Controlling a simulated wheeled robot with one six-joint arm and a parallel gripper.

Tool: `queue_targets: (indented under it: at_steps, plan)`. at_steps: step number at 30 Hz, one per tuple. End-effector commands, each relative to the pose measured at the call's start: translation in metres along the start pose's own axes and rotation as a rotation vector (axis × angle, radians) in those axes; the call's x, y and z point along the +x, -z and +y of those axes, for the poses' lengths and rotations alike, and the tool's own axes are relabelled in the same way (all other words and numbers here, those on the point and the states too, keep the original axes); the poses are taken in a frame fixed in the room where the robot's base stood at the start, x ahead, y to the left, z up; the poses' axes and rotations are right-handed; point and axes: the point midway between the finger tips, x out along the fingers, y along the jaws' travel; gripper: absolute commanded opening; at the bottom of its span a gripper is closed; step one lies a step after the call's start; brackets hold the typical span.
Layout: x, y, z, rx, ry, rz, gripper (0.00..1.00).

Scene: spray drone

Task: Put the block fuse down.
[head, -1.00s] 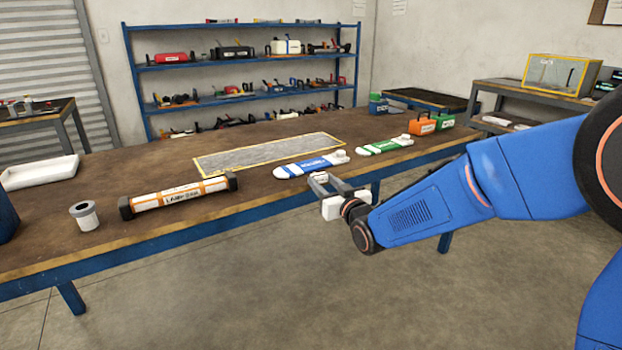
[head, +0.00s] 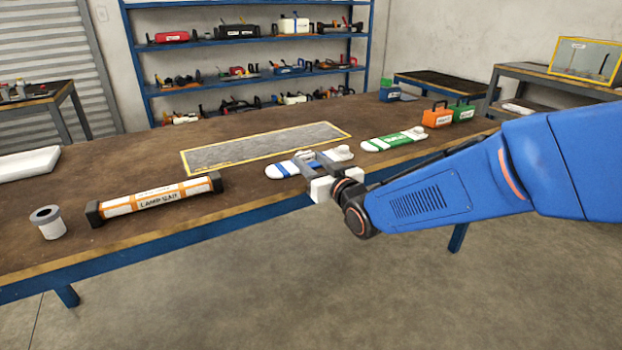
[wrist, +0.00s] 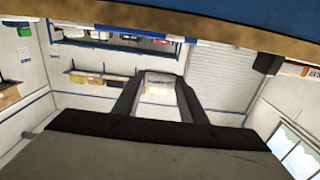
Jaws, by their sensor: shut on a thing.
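My gripper (head: 310,158) is at the table's front edge, in front of the blue-and-white item in the head view. Its two dark fingers are shut on a small pale piece, taken to be the block fuse (wrist: 159,88), which shows between the fingers in the wrist view. In the head view the held piece is hard to make out against the blue-and-white item (head: 283,169). I cannot tell its exact shape or its height above the table (head: 240,195).
A yellow-bordered grey mat (head: 262,147) lies behind the gripper. A green-and-white item (head: 392,140), orange case (head: 437,117) and green case (head: 462,113) stand to the right. Bare tabletop lies between.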

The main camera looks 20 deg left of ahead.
Motion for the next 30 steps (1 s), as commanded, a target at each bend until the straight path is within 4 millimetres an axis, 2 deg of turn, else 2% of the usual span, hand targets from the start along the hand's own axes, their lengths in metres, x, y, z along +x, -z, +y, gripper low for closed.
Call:
queue_targets:
  at_steps: [3,8,16,28,29,30]
  plan:
    - [0.0,-0.015,0.0,0.0,0.0,-0.002,0.02]
    - [0.0,-0.023,0.0,0.0,0.0,0.0,0.02]
    - [0.0,-0.054,0.001,0.0,-0.001,-0.002,0.02]
    - [0.0,-0.059,0.001,0.0,-0.001,0.0,0.02]
    - [0.0,-0.058,0.001,0.0,-0.001,0.001,0.45]
    - [0.0,-0.058,0.001,0.0,-0.001,0.001,0.55]
